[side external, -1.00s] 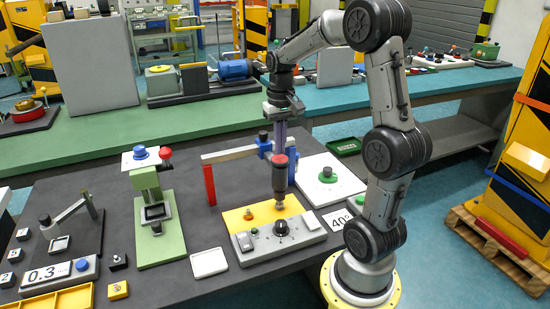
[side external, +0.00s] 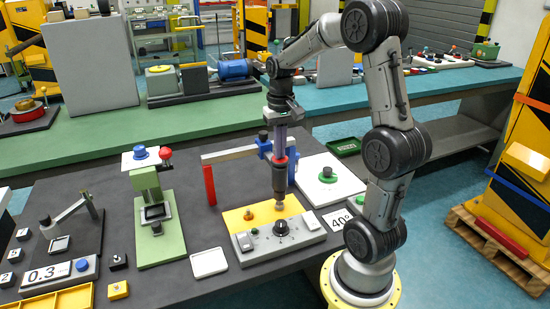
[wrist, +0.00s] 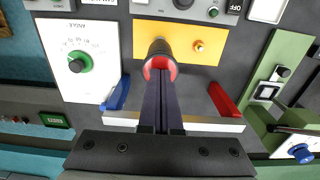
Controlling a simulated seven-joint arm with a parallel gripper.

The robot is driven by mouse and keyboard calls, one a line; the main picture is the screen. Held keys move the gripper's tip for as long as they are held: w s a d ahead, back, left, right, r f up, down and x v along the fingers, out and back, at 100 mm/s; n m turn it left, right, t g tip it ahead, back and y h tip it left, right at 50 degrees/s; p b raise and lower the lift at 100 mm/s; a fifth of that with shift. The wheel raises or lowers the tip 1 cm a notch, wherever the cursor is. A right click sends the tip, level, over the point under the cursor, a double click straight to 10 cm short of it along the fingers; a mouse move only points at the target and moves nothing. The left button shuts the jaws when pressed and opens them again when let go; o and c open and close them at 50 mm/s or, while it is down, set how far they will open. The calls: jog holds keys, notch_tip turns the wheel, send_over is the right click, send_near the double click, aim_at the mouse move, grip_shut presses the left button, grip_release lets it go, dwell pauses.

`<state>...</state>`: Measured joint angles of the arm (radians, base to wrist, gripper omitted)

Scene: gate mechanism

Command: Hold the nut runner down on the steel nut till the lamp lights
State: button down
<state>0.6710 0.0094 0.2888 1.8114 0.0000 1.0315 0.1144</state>
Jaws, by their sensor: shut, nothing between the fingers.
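The nut runner (side external: 279,180) is a dark upright cylinder with a red top, standing over the yellow plate (side external: 233,219). It also shows in the wrist view (wrist: 158,52), directly ahead of my fingers. My gripper (side external: 281,153) is shut and empty, with its fingertips at the runner's red top; they appear to touch it. The steel nut is hidden under the runner's lower end. A brass-coloured nut (side external: 249,214) sits to the left on the same plate. The grey control box (side external: 306,232) in front has a black knob and a small round greenish spot (side external: 254,231); I cannot tell a lit lamp.
A grey bar on a red post (side external: 209,185) and a blue post (side external: 264,146) stands behind the runner. A white panel with a green knob (side external: 327,174) is at the right. A green press (side external: 149,190) stands left. A white tray (side external: 209,263) lies in front.

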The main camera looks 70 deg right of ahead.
aim_at(280, 161)
jog(key=shift+f, duration=2.05)
dwell(1.1)
jog(key=shift+r, duration=5.1)
jog(key=shift+a, duration=0.1)
jog(key=s+a+r+n+t, duration=0.1)
jog(key=a+r+n, duration=0.2)
jog(key=a, duration=0.5)
jog(key=s+a+r+n+t, duration=0.2)
jog(key=a+r, duration=0.1)
jog(key=a, duration=0.4)
jog(key=s+a+f+n+t, duration=0.2)
jog(key=s+a+f+n, duration=0.2)
jog(key=s+a+f, duration=0.1)
jog(key=s+a, duration=0.1)
jog(key=s, duration=0.1)
jog(key=shift+s+a+f+t, duration=0.2)
jog(key=shift+s+f+t, duration=0.1)
jog(key=shift+s+f, duration=0.1)
